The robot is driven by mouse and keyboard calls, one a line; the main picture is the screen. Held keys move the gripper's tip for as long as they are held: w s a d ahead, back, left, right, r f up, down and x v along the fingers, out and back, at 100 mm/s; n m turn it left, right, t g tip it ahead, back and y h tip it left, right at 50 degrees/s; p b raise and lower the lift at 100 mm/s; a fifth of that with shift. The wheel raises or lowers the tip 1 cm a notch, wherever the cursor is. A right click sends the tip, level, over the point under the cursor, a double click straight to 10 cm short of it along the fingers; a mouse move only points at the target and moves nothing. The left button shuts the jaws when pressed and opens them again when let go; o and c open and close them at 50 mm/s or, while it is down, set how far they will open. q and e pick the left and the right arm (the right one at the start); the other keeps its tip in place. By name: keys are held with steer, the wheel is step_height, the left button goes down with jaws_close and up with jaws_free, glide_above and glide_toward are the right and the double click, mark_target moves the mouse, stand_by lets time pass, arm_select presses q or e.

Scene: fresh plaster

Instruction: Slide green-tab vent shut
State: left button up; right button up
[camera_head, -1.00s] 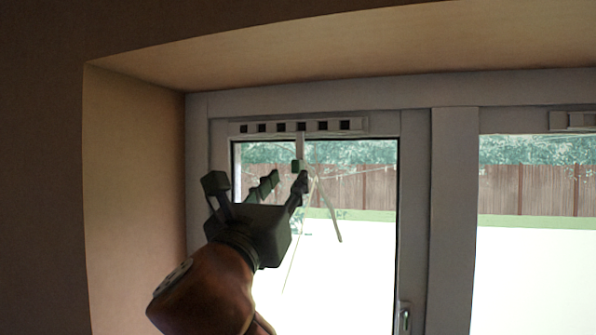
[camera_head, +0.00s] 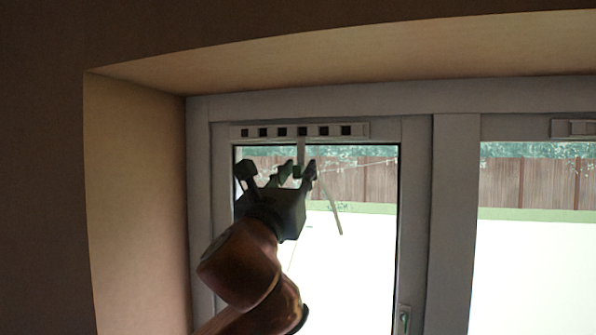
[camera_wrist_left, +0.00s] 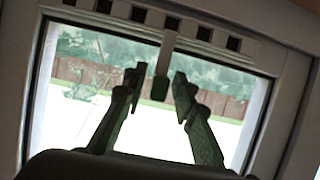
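The vent (camera_head: 355,130) is a pale strip along the top of the left window frame, with several dark slots showing. A pale stem hangs from it and ends in a green tab (camera_head: 297,171). In the left wrist view the green tab (camera_wrist_left: 160,88) hangs between my two fingertips, with a gap on each side. My left gripper (camera_head: 297,166) is open around the tab, below the vent; its fingers also show in the left wrist view (camera_wrist_left: 160,76). In the head view the fingers partly hide the tab. My right gripper is not in view.
A second vent (camera_head: 575,128) sits above the right pane, partly cut off. A window handle (camera_head: 404,318) is on the frame at lower right. The plaster reveal (camera_head: 138,200) stands to the left, and its top slopes over the window.

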arm_select(q)
jaws_close()
stand_by(0.4)
steer(key=shift+w+a, duration=0.2)
steer(key=shift+a, duration=0.4)
steer(key=shift+w+a, duration=0.2)
steer(key=shift+a, duration=0.4)
steer(key=shift+c, duration=0.4)
jaws_free()
steer(key=o, duration=0.3)
steer(key=shift+a, duration=0.2)
steer(key=shift+d, duration=0.1)
